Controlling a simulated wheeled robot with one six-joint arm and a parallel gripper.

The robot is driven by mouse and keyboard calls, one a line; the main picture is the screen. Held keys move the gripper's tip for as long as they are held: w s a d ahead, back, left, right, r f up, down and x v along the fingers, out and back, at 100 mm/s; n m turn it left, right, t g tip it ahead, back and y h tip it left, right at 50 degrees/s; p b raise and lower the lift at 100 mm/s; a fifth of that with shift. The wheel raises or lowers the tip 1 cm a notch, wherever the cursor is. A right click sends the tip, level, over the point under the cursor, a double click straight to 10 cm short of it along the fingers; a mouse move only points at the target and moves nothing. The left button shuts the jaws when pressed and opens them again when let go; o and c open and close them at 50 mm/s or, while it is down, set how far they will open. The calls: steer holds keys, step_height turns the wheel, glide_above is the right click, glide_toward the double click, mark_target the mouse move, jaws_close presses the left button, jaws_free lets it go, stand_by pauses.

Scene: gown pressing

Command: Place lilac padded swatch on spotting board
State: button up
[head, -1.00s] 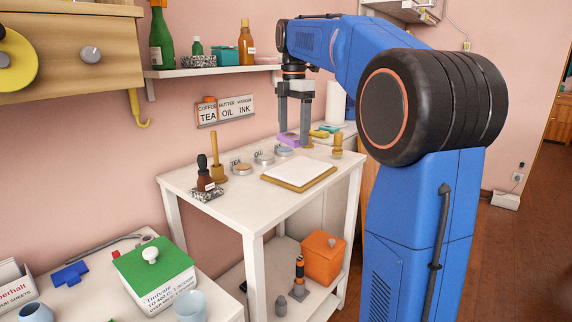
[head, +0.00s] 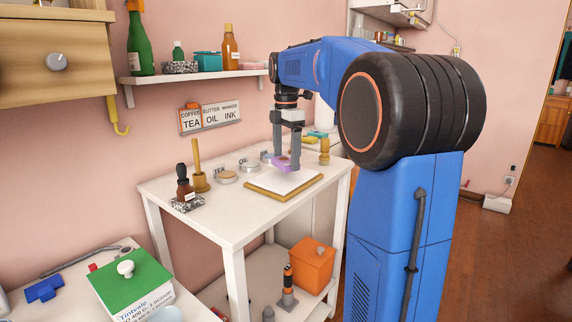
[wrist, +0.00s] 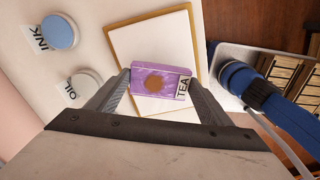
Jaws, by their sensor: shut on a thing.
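The lilac padded swatch (wrist: 148,83) is between my gripper's fingers (wrist: 160,85) in the wrist view. It has a brown round stain and a TEA label. In the head view my gripper (head: 286,155) is shut on the swatch (head: 280,161), just above the back part of the spotting board. The spotting board (head: 262,191) is a white pad on a wooden base on the white table. In the wrist view the board (wrist: 122,44) lies behind the swatch. I cannot tell whether the swatch touches it.
Round tins labelled OIL (wrist: 84,86) and INK (wrist: 60,32) stand beside the board. A brown bottle (head: 184,188), a wooden-handled tool (head: 199,172) and a wooden brush (head: 324,152) stand on the table. A shelf with bottles (head: 195,76) hangs above.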

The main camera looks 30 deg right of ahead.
mark_target(286, 160)
steer(key=shift+f, duration=1.35)
steer(key=shift+f, duration=0.15)
steer(key=o, duration=1)
step_height(286, 160, up, 12)
steer(key=shift+r, duration=0.15)
steer(key=shift+a, duration=0.1)
